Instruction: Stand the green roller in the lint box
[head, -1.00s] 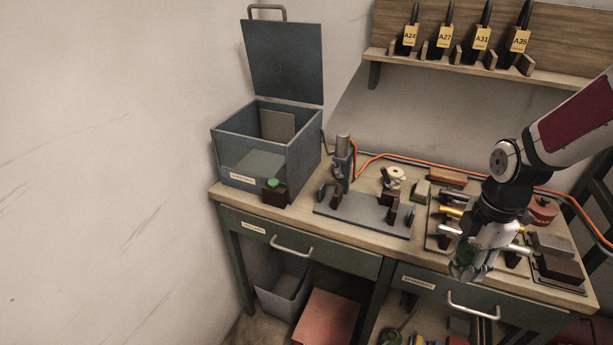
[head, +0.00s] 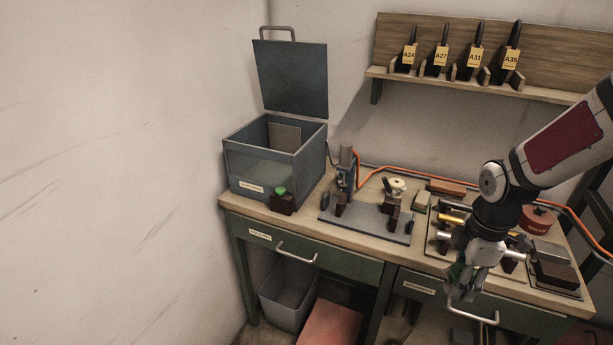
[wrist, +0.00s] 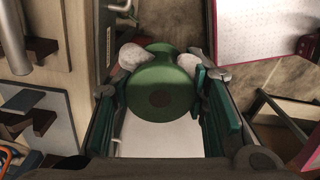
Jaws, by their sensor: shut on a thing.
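My gripper (head: 466,284) is in front of the bench's right part, at about the height of its front edge. It is shut on the green roller (wrist: 160,94), whose round end with a dark centre fills the middle of the wrist view, between the fingers. In the head view the roller is mostly hidden by the fingers. A blue-grey box (head: 254,166) stands at the bench's left end, well left of my gripper. Its hinged lid (head: 292,78) is raised. It looks like the lint box, but its label is too small to read.
A dark block with a green button (head: 281,198) stands before the box. A metal fixture (head: 370,225) lies between box and gripper. A rack of metal rods (head: 440,240) is behind my gripper. A tool shelf (head: 470,82) hangs above. A grey bin (head: 287,300) is below.

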